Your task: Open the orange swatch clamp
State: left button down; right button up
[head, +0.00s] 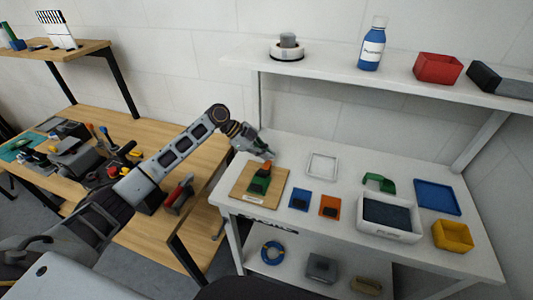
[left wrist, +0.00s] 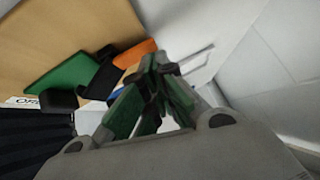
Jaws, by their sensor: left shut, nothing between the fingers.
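The swatch clamp (head: 258,184), with a green plate, a black part and an orange piece, lies on a wooden board (head: 278,196) at the left end of the white table. In the left wrist view its green plate (left wrist: 62,78) and orange piece (left wrist: 138,50) show left of and beyond my fingers. A label partly reading "OR" shows on the board. I cannot tell whether the clamp is open or shut. My left gripper (head: 267,155) is just above and behind the clamp, apparently apart from it. Its green-padded fingers (left wrist: 155,75) are shut and empty.
Blue (head: 299,200) and orange (head: 330,207) swatches lie right of the board. Behind them is a white frame (head: 322,165). A white bin (head: 390,233), green bracket (head: 379,181), yellow bin (head: 453,236) and blue tray (head: 437,196) stand further right. A shelf (head: 340,75) overhangs the table's back.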

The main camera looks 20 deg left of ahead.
pick_arm(q)
jog(key=shift+s+r, duration=0.15)
jog(key=shift+s, duration=0.25)
pick_arm(e)
jog(key=shift+d+r, duration=0.25)
pick_arm(q)
jog(key=shift+r+p, duration=0.1)
jog(key=shift+p, duration=0.2)
pick_arm(e)
jog(key=shift+r, duration=0.1)
